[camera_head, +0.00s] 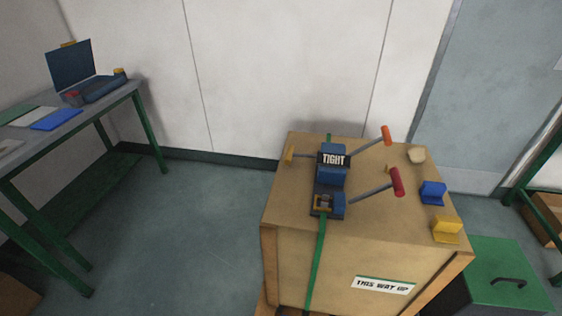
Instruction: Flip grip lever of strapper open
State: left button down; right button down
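The strapper (329,180) is a dark blue and black tool with a "TIGHT" label, sitting on top of a wooden crate (290,226). A lever with an orange handle (386,135) reaches up and right from its far end. A lever with a red handle (397,182) reaches right from its near end. A short rod with a yellow end (289,155) points left. I cannot tell which of these is the grip lever. A green strap (317,262) runs under the tool and down the crate's front. Neither of my grippers is in view.
A blue bracket (432,193), a yellow bracket (447,230) and a small beige object (416,155) sit on the crate's right side. A green box (500,272) stands right of the crate. A workbench (80,113) with a blue open case is at left. Floor between is clear.

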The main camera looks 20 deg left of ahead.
aim_at(290, 153)
jog(key=i+j+z, duration=0.1)
jog(key=j+z, duration=0.3)
jog(key=j, duration=0.6)
jog(key=j+z, duration=0.45)
jog(key=j, duration=0.55)
